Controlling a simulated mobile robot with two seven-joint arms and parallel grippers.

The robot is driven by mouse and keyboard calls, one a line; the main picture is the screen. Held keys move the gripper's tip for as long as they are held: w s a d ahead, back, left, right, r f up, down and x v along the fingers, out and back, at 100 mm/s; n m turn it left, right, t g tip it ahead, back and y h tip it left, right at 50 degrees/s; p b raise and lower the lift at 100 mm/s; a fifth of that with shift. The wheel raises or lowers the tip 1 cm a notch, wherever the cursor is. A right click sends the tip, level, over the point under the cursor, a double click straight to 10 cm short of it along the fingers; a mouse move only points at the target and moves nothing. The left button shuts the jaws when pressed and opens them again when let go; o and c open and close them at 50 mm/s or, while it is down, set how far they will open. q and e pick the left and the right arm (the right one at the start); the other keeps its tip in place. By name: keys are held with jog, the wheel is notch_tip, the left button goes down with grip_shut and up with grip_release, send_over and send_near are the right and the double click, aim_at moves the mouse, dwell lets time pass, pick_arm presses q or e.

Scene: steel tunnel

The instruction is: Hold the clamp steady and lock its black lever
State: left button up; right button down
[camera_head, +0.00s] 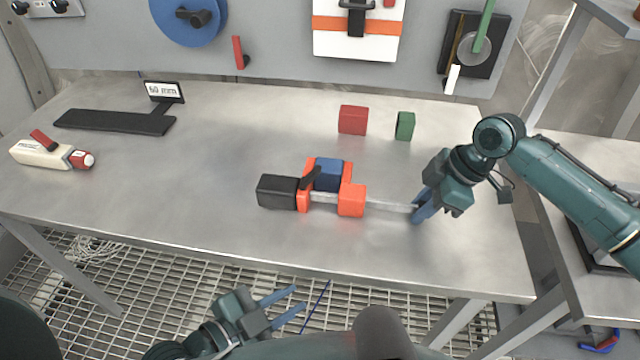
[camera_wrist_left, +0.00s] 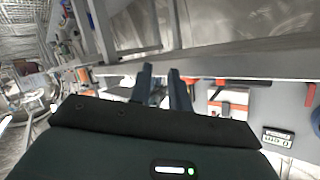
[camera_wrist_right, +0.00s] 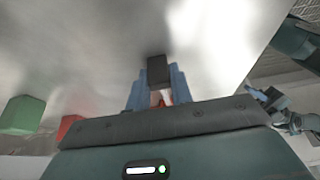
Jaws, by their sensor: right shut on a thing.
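The clamp has orange jaws (camera_head: 351,201), a grey bar (camera_head: 385,206) and a black handle (camera_head: 277,191) at its left end. It lies on the table with a blue block (camera_head: 329,174) between its jaws. Its small black lever (camera_head: 311,179) sticks up at a slant by the left jaw. My right gripper (camera_head: 418,206) is shut on the bar's right end. In the right wrist view a dark piece (camera_wrist_right: 158,70) shows at its fingertips. My left gripper (camera_head: 291,302) is open and empty, in front of the table's front edge; its fingers also show apart in the left wrist view (camera_wrist_left: 161,82).
A red block (camera_head: 353,120) and a green block (camera_head: 405,126) stand behind the clamp. A black plate (camera_head: 115,122) with a "60 mm" sign (camera_head: 165,92) and a cream tool (camera_head: 45,154) lie at the left. A panel with fixtures stands behind. The table's front strip is clear.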

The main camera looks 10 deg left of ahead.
pick_arm(q)
jog(key=d+r+m, duration=0.1)
jog(key=r+m, duration=0.1)
jog(key=w+d+r+m, duration=0.1)
jog(key=r+m, duration=0.1)
jog(key=w+d+r+m+h, duration=0.1)
jog(key=m, duration=0.1)
jog(key=shift+w+d+r+m+t, duration=0.15)
jog(key=shift+w+r+m+t, duration=0.05)
jog(key=shift+r+m+t, duration=0.2)
grip_shut()
jog(key=w+a+r+m+t+y, duration=0.1)
jog(key=m, duration=0.1)
jog(key=w+a+r+m+t+y, duration=0.1)
jog(key=w+r+m+y, duration=0.1)
jog(key=m, duration=0.1)
jog(key=w+r+m+t+y, duration=0.1)
jog(key=w+r+m, duration=0.1)
jog(key=m, duration=0.1)
jog(key=shift+a+y, duration=0.3)
jog(key=shift+a, duration=0.1)
jog(key=shift+w+a+r+m+y, duration=0.3)
jog(key=shift+w+a+r+m, duration=0.05)
jog(key=shift+r+m, duration=0.05)
